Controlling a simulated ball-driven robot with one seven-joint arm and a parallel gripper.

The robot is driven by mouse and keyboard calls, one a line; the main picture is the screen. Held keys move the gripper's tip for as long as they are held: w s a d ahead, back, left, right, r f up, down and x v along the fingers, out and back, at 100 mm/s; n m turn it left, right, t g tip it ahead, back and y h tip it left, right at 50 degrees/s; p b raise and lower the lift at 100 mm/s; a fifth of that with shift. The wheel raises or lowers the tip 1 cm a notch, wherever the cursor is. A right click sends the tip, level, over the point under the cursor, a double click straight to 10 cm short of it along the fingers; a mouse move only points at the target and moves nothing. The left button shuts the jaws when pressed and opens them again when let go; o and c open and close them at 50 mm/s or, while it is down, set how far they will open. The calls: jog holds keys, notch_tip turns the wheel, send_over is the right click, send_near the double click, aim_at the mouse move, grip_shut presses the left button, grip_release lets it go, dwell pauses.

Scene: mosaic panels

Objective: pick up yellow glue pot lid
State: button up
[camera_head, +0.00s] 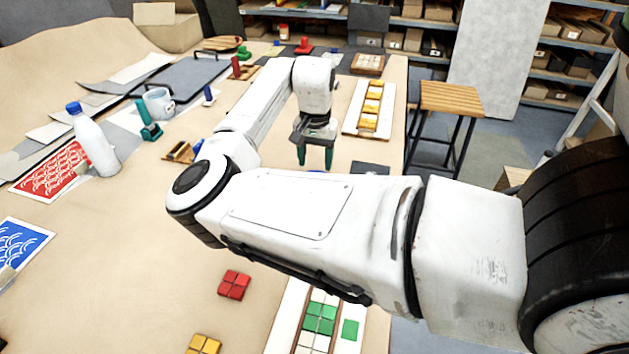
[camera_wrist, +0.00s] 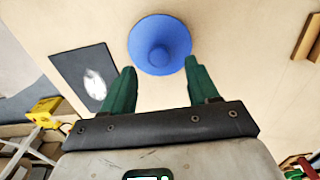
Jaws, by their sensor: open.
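My gripper (camera_head: 315,160) is open above the table, its green fingers pointing down. In the wrist view my gripper (camera_wrist: 160,72) has nothing between its fingers. A round blue piece with a raised centre knob, shaped like a lid (camera_wrist: 160,45), lies on the table just beyond the fingertips, about centred between them. It looks blue, not yellow. I cannot make out a yellow lid. A small yellow object (camera_wrist: 45,108) shows at the left edge of the wrist view; I cannot tell what it is.
A dark card (camera_wrist: 85,78) with a pale spot lies beside the blue piece. A white panel with yellow tiles (camera_head: 360,105) lies beyond my gripper. A white bottle (camera_head: 95,145) and mug (camera_head: 157,103) stand at left. A wooden stool (camera_head: 450,98) stands off the table.

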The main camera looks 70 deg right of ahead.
jog(key=shift+f, duration=1.95)
jog(key=shift+c, duration=0.3)
jog(key=c, duration=1)
